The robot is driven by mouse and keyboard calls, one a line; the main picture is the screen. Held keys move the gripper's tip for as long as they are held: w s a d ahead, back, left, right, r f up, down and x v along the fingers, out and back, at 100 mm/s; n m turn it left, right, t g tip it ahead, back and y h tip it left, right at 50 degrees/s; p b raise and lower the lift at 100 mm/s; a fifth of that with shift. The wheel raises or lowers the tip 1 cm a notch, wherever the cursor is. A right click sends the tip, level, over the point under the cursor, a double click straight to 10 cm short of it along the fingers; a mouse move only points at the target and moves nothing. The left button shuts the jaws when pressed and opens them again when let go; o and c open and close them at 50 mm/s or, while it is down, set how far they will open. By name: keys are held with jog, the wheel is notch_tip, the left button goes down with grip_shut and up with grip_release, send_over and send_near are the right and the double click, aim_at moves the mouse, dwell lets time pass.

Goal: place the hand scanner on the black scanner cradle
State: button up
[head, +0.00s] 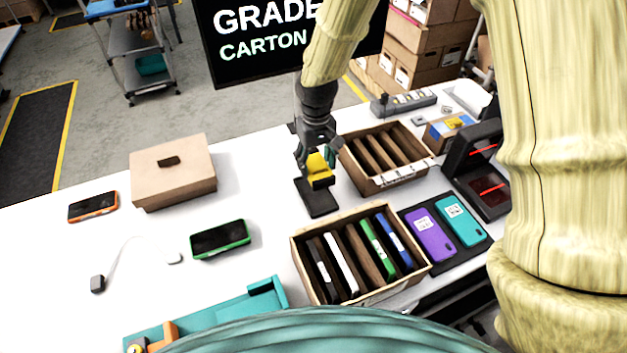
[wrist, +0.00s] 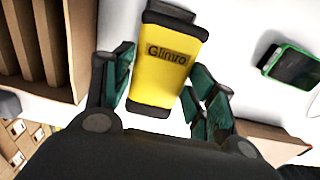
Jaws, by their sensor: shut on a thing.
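The hand scanner (head: 320,179) is yellow with dark parts. In the wrist view the scanner (wrist: 172,62) shows a "Glimro" label and sits between the two fingers. My gripper (head: 316,160) is shut on it, and its fingers also show in the wrist view (wrist: 163,75). The black scanner cradle (head: 318,204) is a flat dark piece on the white table, just below the scanner in the head view. The scanner hides part of the cradle. I cannot tell whether the two touch.
A carton with empty slots (head: 372,180) stands close right of the gripper. A carton of phones (head: 318,292) stands in front. A closed brown box (head: 172,178) and a green phone (head: 220,239) lie to the left. A dark mat (head: 432,262) holds two phones.

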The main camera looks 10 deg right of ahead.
aim_at(316, 165)
notch_tip(316, 165, down, 5)
jog(key=shift+w+r+p, duration=0.1)
jog(key=shift+r+p, duration=0.1)
jog(key=shift+p, duration=0.5)
jog(key=shift+s+f+p, duration=0.25)
jog(key=shift+f+p, duration=0.05)
jog(key=shift+f, duration=0.3)
jog(key=shift+w+f+p, duration=0.1)
jog(key=shift+f+p, duration=0.3)
jog(key=shift+f, duration=1.15)
jog(key=shift+f, duration=0.15)
jog(key=o, duration=0.9)
jog(key=shift+r+b, duration=2.1)
jog(key=shift+r, duration=4.05)
